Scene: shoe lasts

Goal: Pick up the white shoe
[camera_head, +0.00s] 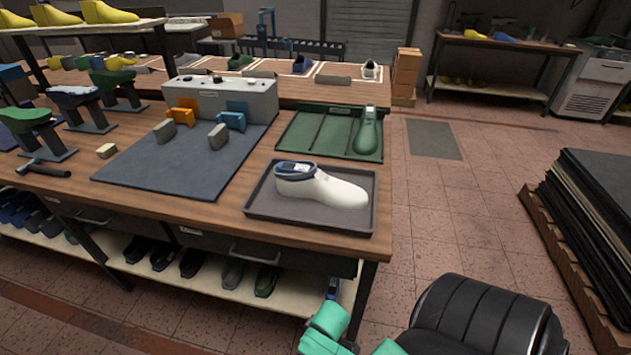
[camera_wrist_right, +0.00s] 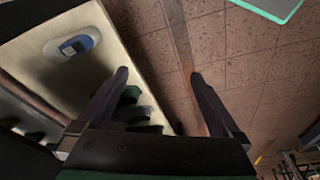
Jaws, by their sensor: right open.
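The white shoe (camera_head: 322,186), a white last-like form with a blue and grey top piece at its heel end, lies in a dark grey tray (camera_head: 310,215) at the front right of the workbench. Its toe points right. My right gripper shows in the right wrist view (camera_wrist_right: 158,75), with two dark fingers wide apart and nothing between them. In the head view, teal and black parts of my right arm show at the bottom, below the bench's front edge and apart from the shoe. The fingertips cannot be made out there. My left gripper is out of view.
A green tray (camera_head: 290,145) with a green last (camera_head: 367,132) sits behind the shoe's tray. A grey mat (camera_head: 165,165) with a fixture box (camera_head: 220,97) lies to the left. Dark sheets (camera_head: 600,205) are stacked on a pallet at right. A lower shelf (camera_head: 130,262) holds several dark shoes.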

